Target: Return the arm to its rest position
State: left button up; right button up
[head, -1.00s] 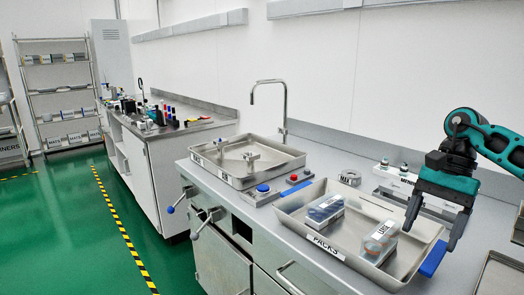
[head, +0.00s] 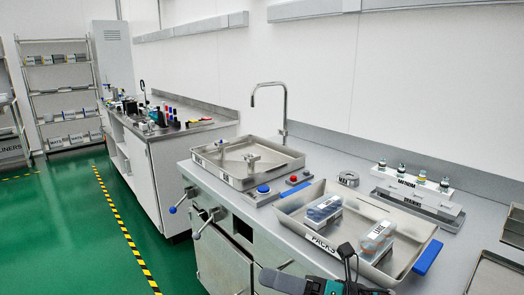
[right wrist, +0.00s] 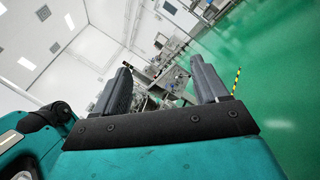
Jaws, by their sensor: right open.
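My right gripper (head: 316,268) shows at the bottom edge of the head view, in front of the counter and below the PACKS tray. Its two dark fingers (right wrist: 160,72) stand apart with nothing between them in the right wrist view. That view looks out tilted over the room and green floor. Most of the right arm is cut off by the head view's lower edge. My left gripper is in neither current view.
The PACKS tray (head: 295,226) holds two labelled packs (head: 324,208) on the steel counter. A labelled rack (head: 412,192) with small bottles is at right. Green floor (head: 70,240) is clear at left.

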jog(key=s+d+f+m+t+h, duration=0.1)
jog(key=d+f+m+t+h, duration=0.4)
jog(key=m, duration=0.9)
jog(key=s+d+f+m+t+h, duration=0.2)
jog(key=d+f+m+t+h, duration=0.35)
jog(key=m, duration=0.85)
jog(key=s+d+f+m+g+h, duration=0.2)
jog(key=s+f+m+h, duration=0.1)
jog(key=s+f+m, duration=0.2)
jog(key=s+d+f+m+g+h+p, duration=0.1)
jog(key=s+d+f+m+g+h, duration=0.1)
jog(key=s+f+m+h, duration=0.2)
jog(key=s+f+m, duration=0.2)
jog(key=s+f, duration=0.1)
jog(key=shift+d+f, duration=0.25)
jog(key=shift+d, duration=0.15)
